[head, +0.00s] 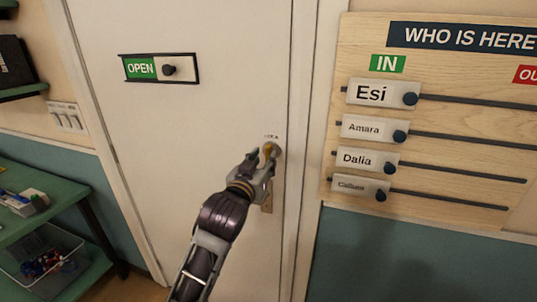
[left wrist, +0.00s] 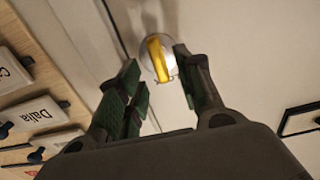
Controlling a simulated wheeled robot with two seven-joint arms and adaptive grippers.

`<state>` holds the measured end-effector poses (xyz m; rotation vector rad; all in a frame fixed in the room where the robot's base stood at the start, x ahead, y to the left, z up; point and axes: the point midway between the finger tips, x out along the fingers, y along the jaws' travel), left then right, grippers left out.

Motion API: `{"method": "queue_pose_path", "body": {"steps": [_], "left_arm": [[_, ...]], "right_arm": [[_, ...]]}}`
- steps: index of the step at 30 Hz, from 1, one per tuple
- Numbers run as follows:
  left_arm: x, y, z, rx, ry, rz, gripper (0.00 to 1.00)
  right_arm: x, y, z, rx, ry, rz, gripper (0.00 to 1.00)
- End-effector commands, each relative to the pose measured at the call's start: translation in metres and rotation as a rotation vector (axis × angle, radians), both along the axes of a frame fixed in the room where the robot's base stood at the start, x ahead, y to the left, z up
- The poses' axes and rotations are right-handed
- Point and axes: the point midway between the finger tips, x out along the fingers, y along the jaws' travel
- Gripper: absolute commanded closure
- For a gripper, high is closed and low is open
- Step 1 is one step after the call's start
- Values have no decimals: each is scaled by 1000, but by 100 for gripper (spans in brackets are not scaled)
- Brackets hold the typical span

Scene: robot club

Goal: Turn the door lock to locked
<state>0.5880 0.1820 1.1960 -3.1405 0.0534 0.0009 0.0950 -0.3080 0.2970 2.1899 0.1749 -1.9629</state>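The door lock is a yellow turn piece (head: 269,149) on a round silver plate, near the right edge of the white door (head: 215,95). In the left wrist view the yellow turn piece (left wrist: 158,58) stands out lengthwise, slightly tilted, on its plate. My left gripper (head: 258,162) is at the lock and partly covers it in the head view. In the left wrist view its green-padded fingers (left wrist: 156,62) are apart, one on each side of the turn piece, with visible gaps. The small label above the lock is too small to read surely. My right gripper is not in view.
A slider sign (head: 160,69) on the door reads OPEN. A wooden name board (head: 440,135) with sliding name tags hangs right of the door frame. Light switches (head: 67,117) and a green shelf unit (head: 50,205) with a bin stand at the left.

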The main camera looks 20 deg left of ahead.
Motion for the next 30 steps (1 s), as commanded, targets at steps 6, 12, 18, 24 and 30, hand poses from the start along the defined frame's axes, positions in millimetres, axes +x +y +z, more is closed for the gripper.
{"method": "queue_pose_path", "body": {"steps": [6, 12, 18, 24, 30], "left_arm": [[20, 0, 0, 0, -1, 1, 64], [37, -1, 0, 0, -1, 1, 64], [46, -1, 0, -1, 0, 1, 64], [48, -1, 0, -1, 0, 1, 64], [48, -1, 0, -1, 0, 1, 67]], "right_arm": [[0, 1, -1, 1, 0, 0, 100], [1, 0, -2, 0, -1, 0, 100], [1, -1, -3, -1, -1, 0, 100], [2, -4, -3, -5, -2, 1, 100], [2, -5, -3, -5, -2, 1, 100]]}}
